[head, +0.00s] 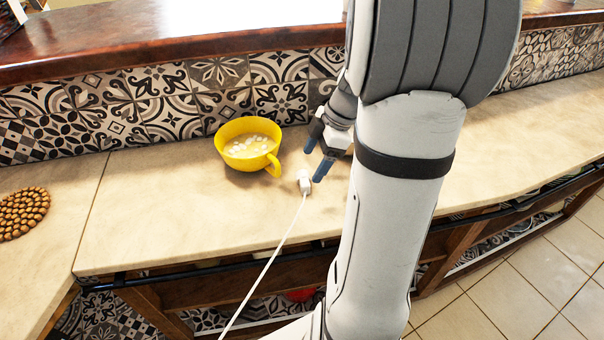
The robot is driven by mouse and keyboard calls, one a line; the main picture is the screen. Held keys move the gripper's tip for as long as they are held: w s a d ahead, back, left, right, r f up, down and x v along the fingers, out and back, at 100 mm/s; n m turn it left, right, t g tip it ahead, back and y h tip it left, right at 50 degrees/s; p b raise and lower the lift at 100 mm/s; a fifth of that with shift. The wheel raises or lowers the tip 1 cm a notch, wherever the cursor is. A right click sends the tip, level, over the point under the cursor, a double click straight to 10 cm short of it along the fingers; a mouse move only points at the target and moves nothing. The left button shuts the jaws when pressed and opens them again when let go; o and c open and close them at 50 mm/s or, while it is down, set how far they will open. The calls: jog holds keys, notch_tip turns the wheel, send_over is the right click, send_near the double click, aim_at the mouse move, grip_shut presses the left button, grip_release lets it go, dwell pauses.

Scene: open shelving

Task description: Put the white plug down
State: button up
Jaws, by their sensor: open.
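The white plug (304,182) is on the beige stone counter (180,205), near its front edge. Its white cord (265,270) runs down over the edge toward the bottom of the view. My gripper (315,165), with blue-tipped fingers, is open just above and beside the plug. One fingertip is close to the plug's right side; I cannot tell if they touch. My arm hides the counter behind it and part of the gripper.
A yellow cup (230,138) with white bits in a pale liquid stands just left of my gripper, handle toward the plug. A round brown beaded mat (22,212) lies far left. A patterned tile wall (130,105) backs the counter. The counter's left middle is clear.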

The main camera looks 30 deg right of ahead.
aim_at(304, 178)
jog(key=x, duration=0.6)
jog(key=shift+a+f, duration=0.25)
jog(key=shift+f, duration=0.05)
jog(key=c, duration=1.2)
